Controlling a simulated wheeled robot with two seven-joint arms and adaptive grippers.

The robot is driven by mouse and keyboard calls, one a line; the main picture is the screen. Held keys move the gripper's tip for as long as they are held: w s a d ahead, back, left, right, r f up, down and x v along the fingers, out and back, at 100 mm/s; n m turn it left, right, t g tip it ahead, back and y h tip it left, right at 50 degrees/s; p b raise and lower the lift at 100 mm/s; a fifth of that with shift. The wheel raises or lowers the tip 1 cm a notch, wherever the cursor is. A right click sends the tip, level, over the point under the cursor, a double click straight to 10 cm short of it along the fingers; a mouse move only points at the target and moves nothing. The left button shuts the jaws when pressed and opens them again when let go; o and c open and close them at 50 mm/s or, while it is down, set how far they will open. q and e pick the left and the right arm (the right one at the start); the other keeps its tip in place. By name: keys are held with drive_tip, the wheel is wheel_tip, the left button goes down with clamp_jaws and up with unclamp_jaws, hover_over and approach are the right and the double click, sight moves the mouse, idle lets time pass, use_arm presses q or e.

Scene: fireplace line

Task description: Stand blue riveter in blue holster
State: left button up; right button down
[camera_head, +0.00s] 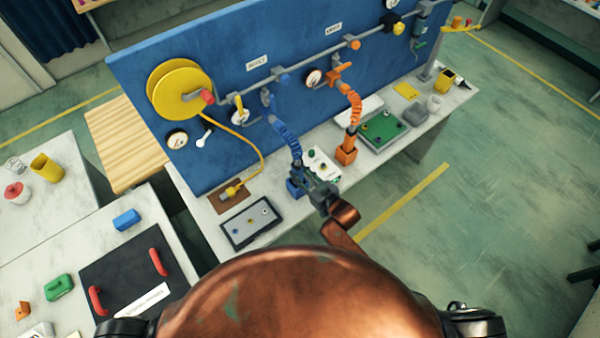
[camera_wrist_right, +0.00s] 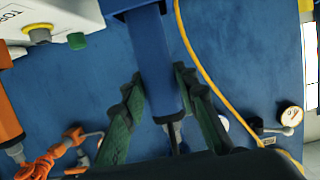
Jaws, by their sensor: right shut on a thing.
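The blue riveter (camera_wrist_right: 155,65) runs between the fingers of my right gripper (camera_wrist_right: 165,105) in the right wrist view, with its metal tip beyond them. In the head view my right gripper (camera_head: 317,190) is shut on the riveter, whose body is mostly hidden there. A blue coiled hose (camera_head: 288,138) leads down to it from the blue panel. The blue holster (camera_head: 293,187) stands on the bench just left of the gripper. The riveter is at the holster, but I cannot tell how deep it sits in it. My left gripper is not in view.
An orange riveter on an orange coiled hose (camera_head: 354,105) is at an orange holster (camera_head: 346,155) to the right. A white button box (camera_head: 322,165) stands between the holsters. A dark tray (camera_head: 250,222) lies left of the blue holster. A green board (camera_head: 384,130) lies farther right.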

drive_tip(key=shift+f, duration=0.15)
drive_tip(key=c, duration=1.5)
unclamp_jaws()
drive_tip(key=shift+o, duration=0.3)
drive_tip(key=shift+f, duration=0.2)
drive_tip(key=p+v, duration=0.2)
drive_tip(key=v, duration=0.1)
drive_tip(key=shift+r, duration=0.25)
drive_tip(key=shift+p+v, duration=1)
drive_tip(key=shift+v, duration=0.4)
drive_tip(key=shift+s+d, duration=0.1)
drive_tip(key=shift+s, duration=0.05)
drive_tip(key=shift+s+f, duration=0.1)
drive_tip(key=v, duration=1.1)
drive_tip(key=shift+s+d, duration=0.25)
